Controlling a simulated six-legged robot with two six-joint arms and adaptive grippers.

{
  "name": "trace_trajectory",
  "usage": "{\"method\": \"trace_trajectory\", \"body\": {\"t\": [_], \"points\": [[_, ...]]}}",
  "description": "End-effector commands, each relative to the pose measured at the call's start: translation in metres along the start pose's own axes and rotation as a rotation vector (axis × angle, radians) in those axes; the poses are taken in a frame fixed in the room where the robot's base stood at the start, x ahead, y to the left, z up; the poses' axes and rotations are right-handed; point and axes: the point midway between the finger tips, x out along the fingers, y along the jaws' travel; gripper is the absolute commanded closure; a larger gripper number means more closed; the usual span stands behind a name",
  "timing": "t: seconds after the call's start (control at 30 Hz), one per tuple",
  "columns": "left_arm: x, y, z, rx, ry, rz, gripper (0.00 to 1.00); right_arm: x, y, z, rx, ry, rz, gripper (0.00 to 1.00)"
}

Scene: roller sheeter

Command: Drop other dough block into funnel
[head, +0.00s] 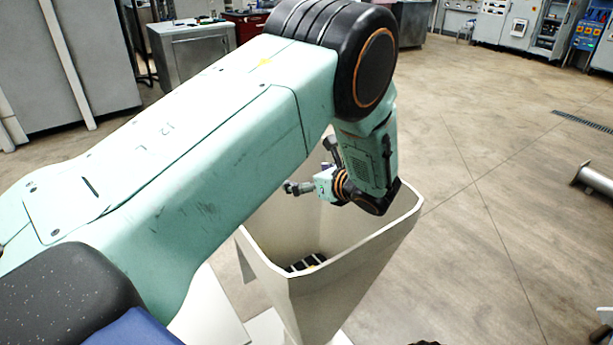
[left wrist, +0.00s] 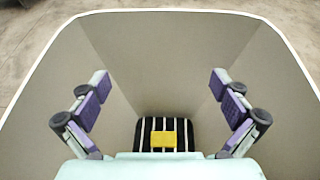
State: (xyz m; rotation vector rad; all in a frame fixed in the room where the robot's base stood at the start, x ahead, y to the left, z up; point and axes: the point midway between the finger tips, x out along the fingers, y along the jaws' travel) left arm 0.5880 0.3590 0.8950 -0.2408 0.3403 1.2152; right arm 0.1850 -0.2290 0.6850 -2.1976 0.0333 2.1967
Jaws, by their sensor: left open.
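The funnel (head: 345,278) is a tall cream bin with a wide, open top, below my left arm in the head view. In the left wrist view, its walls (left wrist: 275,60) narrow down to a dark bottom with pale bars (left wrist: 145,126). A small yellow dough block (left wrist: 163,139) lies on those bars. My left gripper (head: 308,167) is over the funnel's mouth, partly hidden by my own arm in the head view. In the left wrist view, its purple-padded fingers (left wrist: 159,84) are spread wide with nothing between them. My right gripper is not in view.
A grey metal cabinet (head: 195,55) stands at the back left. Electrical cabinets (head: 515,25) line the back right. A metal cylinder (head: 595,178) lies at the right edge.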

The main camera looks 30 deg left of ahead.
Motion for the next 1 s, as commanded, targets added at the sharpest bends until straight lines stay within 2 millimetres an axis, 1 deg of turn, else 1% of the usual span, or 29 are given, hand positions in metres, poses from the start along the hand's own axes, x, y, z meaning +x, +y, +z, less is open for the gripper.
{"method": "trace_trajectory", "body": {"t": [0.07, 0.17, 0.4, 0.5, 0.6, 0.73, 1.0], "points": [[-0.001, 0.0, 0.0, 0.001, 0.0, 0.0, 0.0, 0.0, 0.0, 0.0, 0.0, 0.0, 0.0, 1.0], [-0.01, -0.001, 0.0, 0.001, -0.001, -0.002, 0.0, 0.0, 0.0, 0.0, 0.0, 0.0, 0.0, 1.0], [-0.05, -0.002, 0.001, 0.002, -0.004, -0.004, 0.0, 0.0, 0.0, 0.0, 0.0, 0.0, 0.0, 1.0], [-0.063, -0.002, 0.001, 0.0, -0.004, -0.003, 0.0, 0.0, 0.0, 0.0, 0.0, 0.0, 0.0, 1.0], [-0.071, -0.001, 0.0, 0.001, -0.002, -0.002, 0.0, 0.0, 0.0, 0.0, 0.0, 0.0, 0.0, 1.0], [-0.076, -0.001, 0.0, 0.001, -0.002, 0.0, 0.0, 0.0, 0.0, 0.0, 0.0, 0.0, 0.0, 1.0], [-0.076, -0.001, 0.0, 0.001, -0.001, 0.001, 0.0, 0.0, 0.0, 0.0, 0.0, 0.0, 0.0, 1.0]]}}
